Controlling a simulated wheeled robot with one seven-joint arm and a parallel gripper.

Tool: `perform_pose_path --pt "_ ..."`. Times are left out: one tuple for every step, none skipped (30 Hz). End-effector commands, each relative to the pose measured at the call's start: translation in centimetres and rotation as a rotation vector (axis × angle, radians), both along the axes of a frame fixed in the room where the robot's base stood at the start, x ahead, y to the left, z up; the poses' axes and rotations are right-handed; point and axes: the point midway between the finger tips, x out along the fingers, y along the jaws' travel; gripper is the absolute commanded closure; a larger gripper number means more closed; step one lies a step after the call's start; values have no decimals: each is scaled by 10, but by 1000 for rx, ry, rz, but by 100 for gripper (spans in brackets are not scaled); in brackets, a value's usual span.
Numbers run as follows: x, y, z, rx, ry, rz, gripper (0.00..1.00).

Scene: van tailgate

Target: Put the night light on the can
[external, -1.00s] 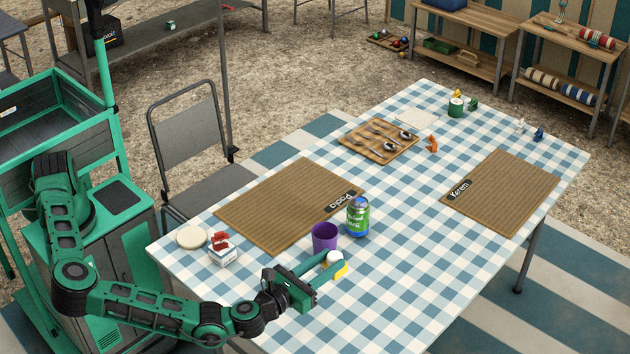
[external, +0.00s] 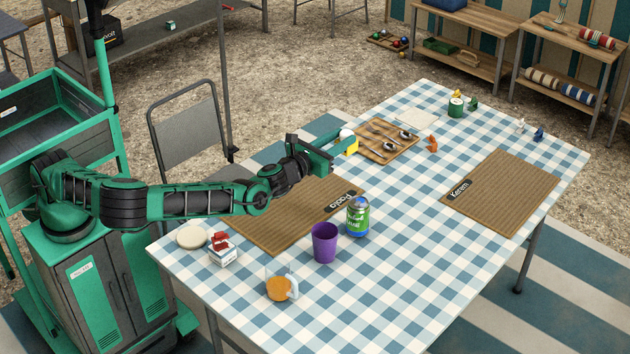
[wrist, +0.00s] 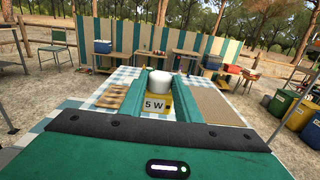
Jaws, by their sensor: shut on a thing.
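The night light (external: 351,147), with a white rounded top and a yellow body, is held in my gripper (external: 344,138). It also shows in the wrist view (wrist: 158,83), between the two green fingers, with a "5 W" label facing me. My gripper is shut on it and holds it up in the air. The green and blue can (external: 357,218) stands upright on the checked tablecloth, in front of my gripper in the external view. Its top looks bare. The can does not show clearly in the wrist view.
A purple cup (external: 324,243) stands close to the can's left. A glass mug of orange drink (external: 280,288) and a small red-and-white box (external: 223,252) stand nearer the front. A placemat (external: 268,232) lies left of the can; a wooden cutlery tray (external: 388,150) lies farther back.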

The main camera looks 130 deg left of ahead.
Motion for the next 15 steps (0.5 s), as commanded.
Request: perform_pose_path --pt "-6 4 2 1 0 1 95" --pt "-9 6 3 1 0 2 95" --pt "-10 7 3 2 0 1 95" --pt "-9 7 2 2 1 1 95" --pt "-8 7 1 3 1 0 95" --pt "-4 5 -1 3 2 -1 95" --pt "0 3 -4 4 2 -3 95" --pt "6 0 -7 4 2 -4 95" --pt "12 -3 -12 3 2 -4 95" --pt "18 -6 -15 3 2 -5 95" --pt "24 -9 -19 3 2 -5 95" --pt "30 -12 -24 3 2 -4 95" --pt "35 -15 -27 4 2 -3 95" --pt "41 -17 -30 4 2 -3 95" --pt "47 -21 -36 3 2 -3 95"
